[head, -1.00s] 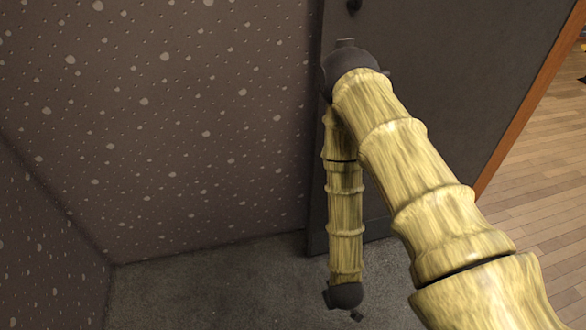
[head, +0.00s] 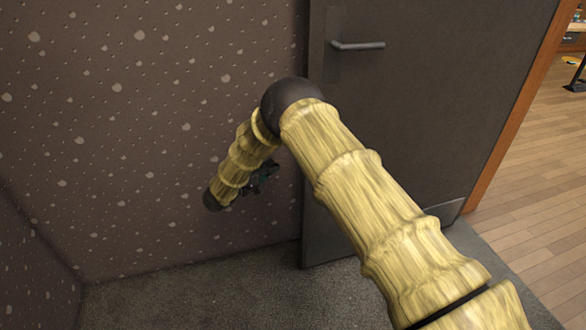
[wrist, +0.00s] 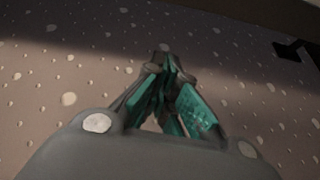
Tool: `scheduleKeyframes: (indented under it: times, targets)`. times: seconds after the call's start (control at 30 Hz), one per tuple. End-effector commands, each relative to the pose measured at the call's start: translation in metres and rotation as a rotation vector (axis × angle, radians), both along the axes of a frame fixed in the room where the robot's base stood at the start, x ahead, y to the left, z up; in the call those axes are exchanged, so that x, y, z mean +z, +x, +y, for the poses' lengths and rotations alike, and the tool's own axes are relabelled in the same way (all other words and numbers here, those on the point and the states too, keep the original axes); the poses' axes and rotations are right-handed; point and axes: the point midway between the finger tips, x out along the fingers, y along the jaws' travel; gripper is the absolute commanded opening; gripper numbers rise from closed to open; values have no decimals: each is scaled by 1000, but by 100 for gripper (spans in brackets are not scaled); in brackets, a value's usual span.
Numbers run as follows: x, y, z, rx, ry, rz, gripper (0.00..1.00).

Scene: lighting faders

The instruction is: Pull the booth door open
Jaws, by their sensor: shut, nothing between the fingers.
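The dark grey door (head: 430,100) stands at the right of the head view, angled, with its handle-side edge against the speckled wall in the picture. Its lever handle (head: 358,45) is near that edge, high in the view. My gripper (head: 262,178) is partly hidden behind my forearm, left of the door and below the handle, apart from both. In the wrist view my gripper (wrist: 167,58) has its teal fingers together and empty, facing the speckled wall. A dark shape at the upper right there is too unclear to name.
A speckled brown wall (head: 120,120) fills the left. Dark carpet (head: 210,300) lies below. Right of the door, an orange-brown wooden edge (head: 519,105) borders a wooden floor (head: 545,180), with objects at the far upper right.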

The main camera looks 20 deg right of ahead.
Motion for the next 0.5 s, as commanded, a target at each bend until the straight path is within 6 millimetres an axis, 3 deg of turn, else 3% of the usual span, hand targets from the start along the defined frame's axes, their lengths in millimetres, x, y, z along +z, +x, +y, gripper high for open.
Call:
scheduleKeyframes:
  times: [0.27, 0.5]
  targets:
    - [20, 7, 11, -159, -58, 90, 0]
    - [22, 14, -8, -171, -62, 99, 0]
